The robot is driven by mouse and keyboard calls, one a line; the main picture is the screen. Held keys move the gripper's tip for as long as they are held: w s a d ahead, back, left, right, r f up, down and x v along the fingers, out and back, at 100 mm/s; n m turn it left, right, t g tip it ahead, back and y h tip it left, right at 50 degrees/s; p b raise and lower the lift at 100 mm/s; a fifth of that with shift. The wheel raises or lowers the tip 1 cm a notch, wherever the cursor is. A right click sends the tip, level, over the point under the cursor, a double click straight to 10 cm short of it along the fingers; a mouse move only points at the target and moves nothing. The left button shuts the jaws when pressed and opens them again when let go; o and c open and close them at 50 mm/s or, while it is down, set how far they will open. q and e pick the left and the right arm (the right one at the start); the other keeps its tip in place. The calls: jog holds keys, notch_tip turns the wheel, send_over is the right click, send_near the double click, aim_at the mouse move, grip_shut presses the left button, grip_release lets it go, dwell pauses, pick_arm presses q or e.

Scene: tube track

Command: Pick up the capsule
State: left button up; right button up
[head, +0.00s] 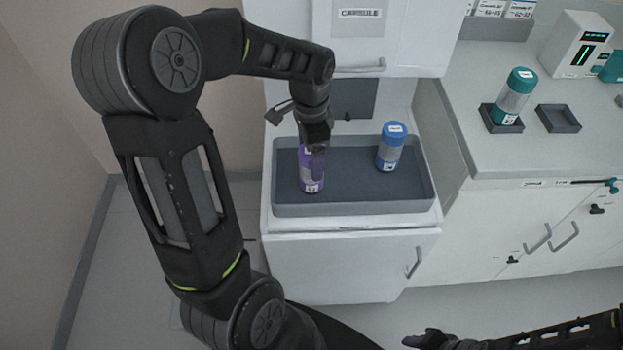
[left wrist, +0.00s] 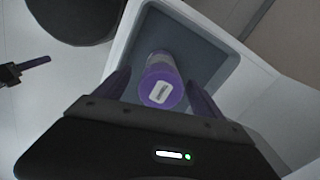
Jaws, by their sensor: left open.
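A purple capsule (head: 312,174) with a clear middle stands upright in the left part of a grey tray (head: 352,208). A blue capsule (head: 390,147) stands in the same tray to its right. My left gripper (head: 314,148) is directly over the purple capsule, pointing down, and hides much of its top. In the left wrist view the purple lid (left wrist: 161,88) with a white label shows between the two spread fingers, with gaps on both sides. My right gripper (head: 425,340) is low at the bottom edge, partly cut off; its jaws are unclear.
A green capsule (head: 514,95) stands in a small dark holder on the right counter (head: 455,115), beside an empty holder (head: 558,119). A white device (head: 578,45) is behind them. A white cabinet with a handle (head: 360,66) stands close behind the tray.

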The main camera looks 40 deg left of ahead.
pick_arm(q)
jog(key=shift+f, duration=0.15)
notch_tip(320, 180, down, 5)
jog(key=shift+w+f+p, duration=0.1)
jog(key=shift+p, duration=0.25)
jog(key=shift+c, duration=0.3)
dwell(0.4)
jog(key=c, duration=1.6)
jog(key=shift+o, duration=0.2)
notch_tip(320, 180, up, 10)
jog(key=shift+r, duration=0.1)
